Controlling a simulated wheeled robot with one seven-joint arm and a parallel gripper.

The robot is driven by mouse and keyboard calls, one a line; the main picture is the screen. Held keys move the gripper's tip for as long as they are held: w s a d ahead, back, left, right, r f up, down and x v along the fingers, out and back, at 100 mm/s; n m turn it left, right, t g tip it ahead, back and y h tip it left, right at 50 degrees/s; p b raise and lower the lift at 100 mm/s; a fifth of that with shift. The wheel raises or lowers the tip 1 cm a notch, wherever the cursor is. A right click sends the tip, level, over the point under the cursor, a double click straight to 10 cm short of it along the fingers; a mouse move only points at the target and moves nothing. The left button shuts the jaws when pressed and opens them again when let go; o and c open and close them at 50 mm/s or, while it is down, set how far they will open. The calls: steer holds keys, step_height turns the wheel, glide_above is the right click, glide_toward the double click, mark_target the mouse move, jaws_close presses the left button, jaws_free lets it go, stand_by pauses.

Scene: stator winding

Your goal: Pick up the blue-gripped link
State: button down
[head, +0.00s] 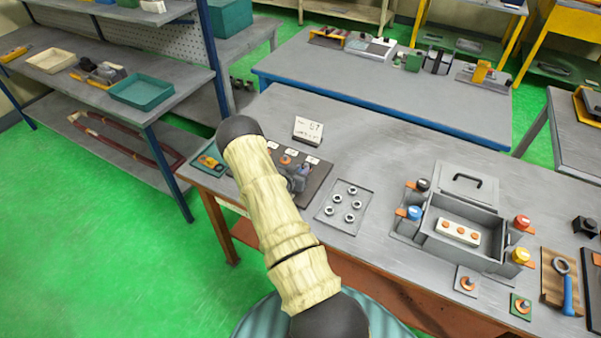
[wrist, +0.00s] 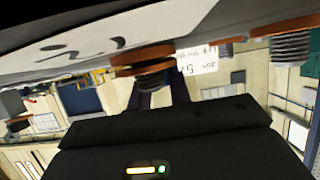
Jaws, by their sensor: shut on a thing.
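My gripper (head: 297,180) is low over a dark board with orange parts (head: 318,178) on the grey bench. In the wrist view, the black gripper body (wrist: 170,140) fills the bottom, and its dark fingers are shut on or just behind an orange disc-like piece (wrist: 143,68). Any blue grip on the held piece is hidden. A blue-capped piece with an orange tab (head: 414,213) stands left of the grey box. I cannot tell whether it matches the link named in the task.
The open grey box (head: 440,245) holds a white block with orange dots. A tray of several metal rings (head: 334,216) lies between it and my gripper. A blue-handled ring tool (head: 567,290) lies at the right. A white note card (head: 308,130) stands behind the board.

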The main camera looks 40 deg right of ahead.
mark_target(301, 170)
step_height(301, 170, up, 10)
steer(key=b, duration=0.3)
steer(key=shift+f, duration=0.1)
stand_by(0.7)
